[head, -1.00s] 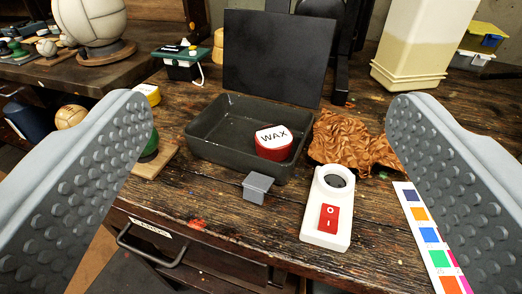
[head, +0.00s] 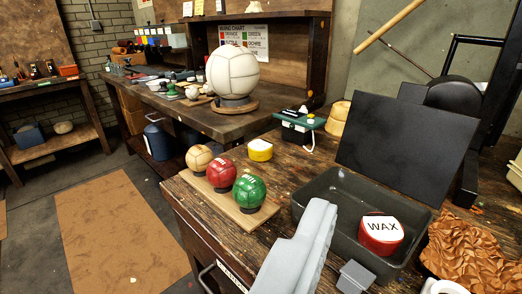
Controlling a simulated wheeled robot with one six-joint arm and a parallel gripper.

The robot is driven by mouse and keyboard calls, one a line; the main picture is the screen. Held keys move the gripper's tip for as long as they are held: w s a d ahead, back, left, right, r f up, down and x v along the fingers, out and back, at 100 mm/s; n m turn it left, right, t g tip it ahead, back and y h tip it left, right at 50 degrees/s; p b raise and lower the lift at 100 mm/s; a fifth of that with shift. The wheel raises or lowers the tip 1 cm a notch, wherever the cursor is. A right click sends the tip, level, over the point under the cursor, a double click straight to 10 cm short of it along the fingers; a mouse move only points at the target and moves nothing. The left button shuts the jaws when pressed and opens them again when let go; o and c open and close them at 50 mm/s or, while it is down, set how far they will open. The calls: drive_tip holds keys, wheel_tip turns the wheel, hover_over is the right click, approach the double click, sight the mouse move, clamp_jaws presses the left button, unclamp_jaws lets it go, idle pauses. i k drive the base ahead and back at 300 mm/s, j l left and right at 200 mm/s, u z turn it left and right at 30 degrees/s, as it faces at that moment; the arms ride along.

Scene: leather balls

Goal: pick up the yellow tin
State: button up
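The yellow tin (head: 260,149), small and round with a white top, stands on the dark wooden bench, behind the wooden board of balls and left of the grey tray. One grey finger of my gripper (head: 304,250) shows at the bottom centre, empty, with its tip in front of the tray's left end. The yellow tin is well beyond the fingertip, up and to the left, and untouched.
A board (head: 236,208) carries tan, red and green balls. The open tray (head: 322,190) holds a red WAX tin (head: 381,234), with its black lid (head: 405,146) behind. A green-topped box (head: 299,124) stands behind the yellow tin. Brown crumpled leather (head: 468,254) lies at right.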

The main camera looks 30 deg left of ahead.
sight(260, 149)
drive_tip(key=i+j, duration=0.15)
drive_tip(key=j, duration=0.2)
drive_tip(key=i+j, duration=0.15)
drive_tip(key=j, duration=0.25)
drive_tip(key=i+j, duration=0.1)
drive_tip(key=j, duration=0.25)
drive_tip(key=i+j, duration=0.15)
drive_tip(key=j, duration=0.25)
